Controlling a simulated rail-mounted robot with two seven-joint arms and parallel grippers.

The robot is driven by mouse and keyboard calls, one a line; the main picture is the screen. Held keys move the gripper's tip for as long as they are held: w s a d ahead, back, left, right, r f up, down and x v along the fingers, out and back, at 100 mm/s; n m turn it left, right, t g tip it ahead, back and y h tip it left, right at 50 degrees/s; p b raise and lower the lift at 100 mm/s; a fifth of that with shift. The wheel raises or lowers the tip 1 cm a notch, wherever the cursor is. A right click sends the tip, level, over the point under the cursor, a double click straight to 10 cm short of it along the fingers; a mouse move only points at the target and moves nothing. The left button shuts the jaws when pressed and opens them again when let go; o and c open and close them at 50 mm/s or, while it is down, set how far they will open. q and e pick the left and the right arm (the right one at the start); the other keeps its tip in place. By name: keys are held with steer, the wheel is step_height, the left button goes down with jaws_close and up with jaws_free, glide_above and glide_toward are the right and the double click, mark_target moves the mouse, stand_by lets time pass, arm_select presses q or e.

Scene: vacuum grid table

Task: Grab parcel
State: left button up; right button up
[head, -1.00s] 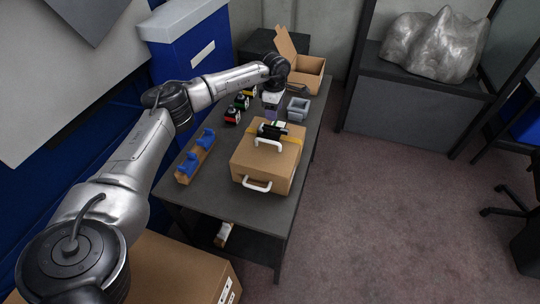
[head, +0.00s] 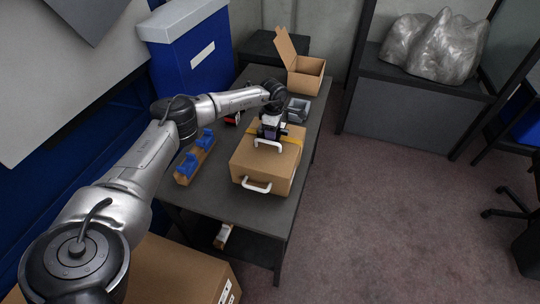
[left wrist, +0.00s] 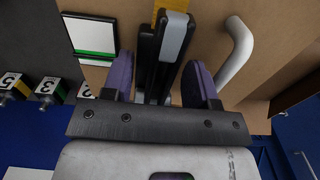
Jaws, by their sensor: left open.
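The parcel is a brown cardboard box (head: 262,173) on the dark table, with a yellow strip across its top. One white handle (head: 268,146) is on its top and another (head: 257,187) is on its near side. My left gripper (head: 270,129) is over the far part of the box top. In the left wrist view its purple fingers (left wrist: 160,75) are open on either side of a black and grey object (left wrist: 168,50) on the box. I cannot tell whether they touch it. A white handle (left wrist: 238,48) stands right of the fingers there. My right gripper is not in view.
A wooden block with blue holders (head: 196,157) stands left of the parcel. A grey container (head: 298,110) and an open cardboard box (head: 304,75) are farther back. Numbered items (left wrist: 48,92) show left in the wrist view. The floor right of the table is clear.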

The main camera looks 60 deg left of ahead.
arm_select(q)
jaws_close()
stand_by(0.5)
steer(key=shift+r, duration=0.15)
